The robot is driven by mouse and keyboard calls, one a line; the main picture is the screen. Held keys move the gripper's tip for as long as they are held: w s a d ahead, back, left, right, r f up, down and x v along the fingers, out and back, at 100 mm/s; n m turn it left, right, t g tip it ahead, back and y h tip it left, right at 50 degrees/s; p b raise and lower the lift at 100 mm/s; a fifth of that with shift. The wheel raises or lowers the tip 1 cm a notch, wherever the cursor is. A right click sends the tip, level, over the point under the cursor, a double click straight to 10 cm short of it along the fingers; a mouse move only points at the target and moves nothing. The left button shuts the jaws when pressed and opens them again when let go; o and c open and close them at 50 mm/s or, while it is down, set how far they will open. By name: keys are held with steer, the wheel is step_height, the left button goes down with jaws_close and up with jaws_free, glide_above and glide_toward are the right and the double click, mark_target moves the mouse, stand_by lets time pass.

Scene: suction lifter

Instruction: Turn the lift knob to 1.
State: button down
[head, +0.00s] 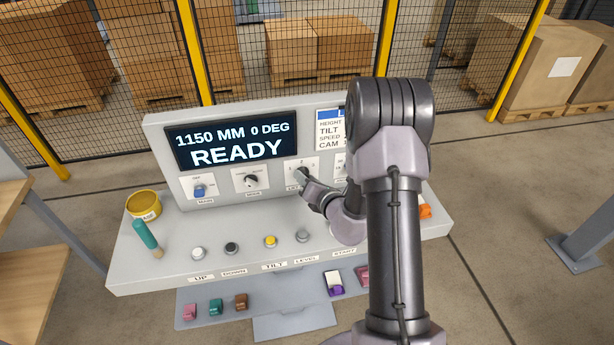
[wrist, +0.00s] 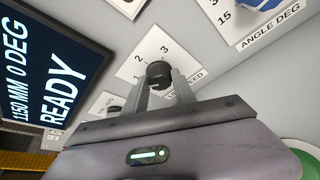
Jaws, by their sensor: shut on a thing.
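The lift knob (wrist: 159,70) is a black round knob on a white plate (wrist: 140,62) marked 1, 2 and 3, with a label ending in "SPEED". The 1 lies at its lower left, the 2 at its upper left and the 3 above it. My gripper (wrist: 162,80) has a finger on each side of the knob and is shut on it. I cannot tell which number the knob points to. In the head view my gripper (head: 302,177) is at this plate (head: 292,163), and my arm partly covers the panel. The display (head: 232,143) reads 1150 MM, 0 DEG, READY.
Left of the lift plate are the mode switch (head: 251,181) and the blue main switch (head: 200,190). Several push buttons, including a yellow one (head: 270,241), line the console shelf.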

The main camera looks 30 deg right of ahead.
steer(key=shift+n+h, duration=0.3)
steer(key=shift+n, duration=0.1)
stand_by(0.4)
steer(key=c, duration=1)
jaws_free()
